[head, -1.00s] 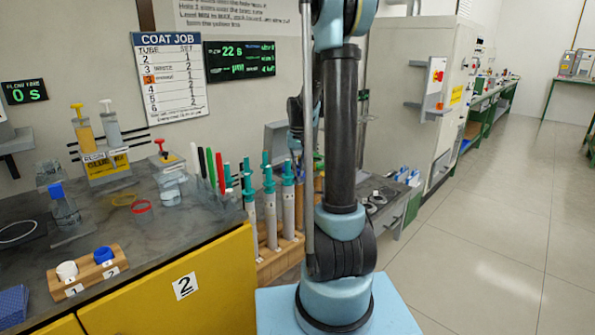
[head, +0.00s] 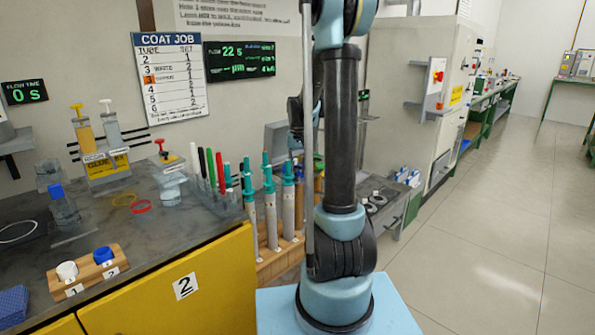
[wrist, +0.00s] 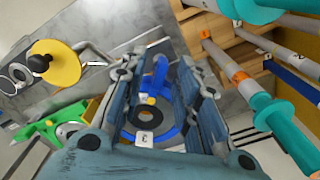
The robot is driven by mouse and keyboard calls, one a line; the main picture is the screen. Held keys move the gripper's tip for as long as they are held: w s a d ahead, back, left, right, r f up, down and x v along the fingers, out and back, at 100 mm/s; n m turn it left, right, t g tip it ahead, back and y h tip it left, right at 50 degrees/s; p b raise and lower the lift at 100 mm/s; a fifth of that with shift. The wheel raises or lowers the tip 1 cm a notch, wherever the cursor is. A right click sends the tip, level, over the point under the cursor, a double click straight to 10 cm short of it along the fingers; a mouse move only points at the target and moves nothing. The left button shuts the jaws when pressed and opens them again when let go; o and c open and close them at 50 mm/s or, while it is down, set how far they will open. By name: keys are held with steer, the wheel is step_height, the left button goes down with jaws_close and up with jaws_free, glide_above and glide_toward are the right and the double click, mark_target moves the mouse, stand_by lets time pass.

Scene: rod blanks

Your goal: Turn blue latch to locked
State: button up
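The blue latch (wrist: 157,78) shows in the wrist view as an upright blue lever beside a blue ring with a dark centre and a tag marked 3. My gripper (wrist: 165,68) points at it, with one finger on each side of the lever. The fingers stand apart, and I see no clear contact with the blue part. The fingers and palm hide part of the ring. In the head view my arm blocks the middle, and I cannot make out the latch or the fingertips there.
In the wrist view, a yellow disc with a black knob (wrist: 56,64) and a green lever piece (wrist: 45,128) lie left. Teal-handled syringes (wrist: 283,122) in a wooden rack crowd the right. In the head view, a bench (head: 140,232) stands left; the right floor is clear.

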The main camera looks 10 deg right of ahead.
mark_target(298, 170)
step_height(298, 170, up, 12)
stand_by(0.7)
